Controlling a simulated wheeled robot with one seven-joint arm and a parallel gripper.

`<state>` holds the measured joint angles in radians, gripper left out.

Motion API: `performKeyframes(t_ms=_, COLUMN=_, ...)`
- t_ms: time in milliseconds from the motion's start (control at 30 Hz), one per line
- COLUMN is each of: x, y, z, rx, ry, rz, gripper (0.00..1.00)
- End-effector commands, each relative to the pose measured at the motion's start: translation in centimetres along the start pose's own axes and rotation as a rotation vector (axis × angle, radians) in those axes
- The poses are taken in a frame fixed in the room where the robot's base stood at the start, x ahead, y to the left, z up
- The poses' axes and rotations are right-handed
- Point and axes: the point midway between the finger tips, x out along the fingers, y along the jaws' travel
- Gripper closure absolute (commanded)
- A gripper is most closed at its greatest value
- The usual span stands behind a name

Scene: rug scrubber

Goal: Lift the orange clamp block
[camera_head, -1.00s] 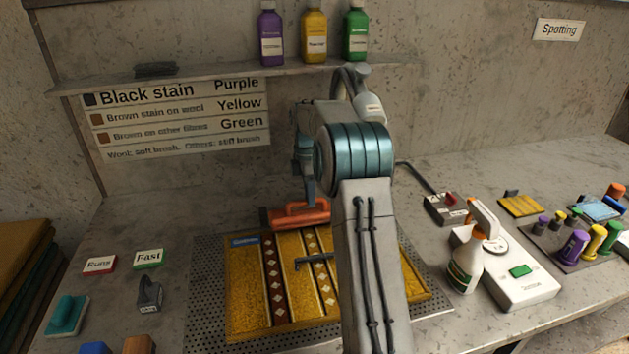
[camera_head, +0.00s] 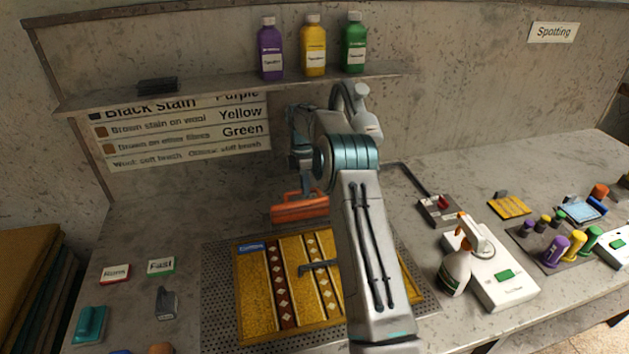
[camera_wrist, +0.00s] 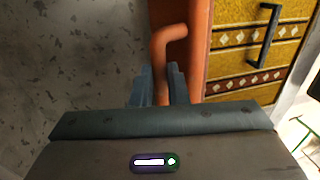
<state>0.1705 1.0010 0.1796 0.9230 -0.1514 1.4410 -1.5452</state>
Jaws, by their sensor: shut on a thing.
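The orange clamp block (camera_head: 300,211) is a long orange bar with a raised handle. In the head view it hangs at the back edge of the yellow patterned rug, a little above it as far as I can tell. My gripper (camera_head: 308,190) is above it, partly hidden by my arm. In the wrist view my gripper (camera_wrist: 160,88) is shut on the bent handle of the orange clamp block (camera_wrist: 197,45), with a finger on each side of it.
The yellow rug (camera_head: 258,300) lies on a perforated plate (camera_head: 218,290) with a dark handle (camera_head: 318,266) on it. A shelf (camera_head: 220,82) holds purple, yellow and green bottles.

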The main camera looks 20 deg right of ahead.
Motion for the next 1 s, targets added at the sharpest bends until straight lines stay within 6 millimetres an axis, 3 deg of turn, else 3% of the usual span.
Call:
performKeyframes(t_ms=900, x=1.6, y=2.3, z=-0.8, rx=-0.009, ry=-0.004, rz=-0.003, gripper=1.00)
performKeyframes(t_ms=933, x=1.6, y=2.3, z=-0.8, rx=-0.009, ry=-0.004, rz=-0.004, gripper=0.77)
performKeyframes(t_ms=1000, x=1.7, y=2.4, z=-0.8, rx=-0.009, ry=-0.004, rz=-0.005, gripper=0.64)
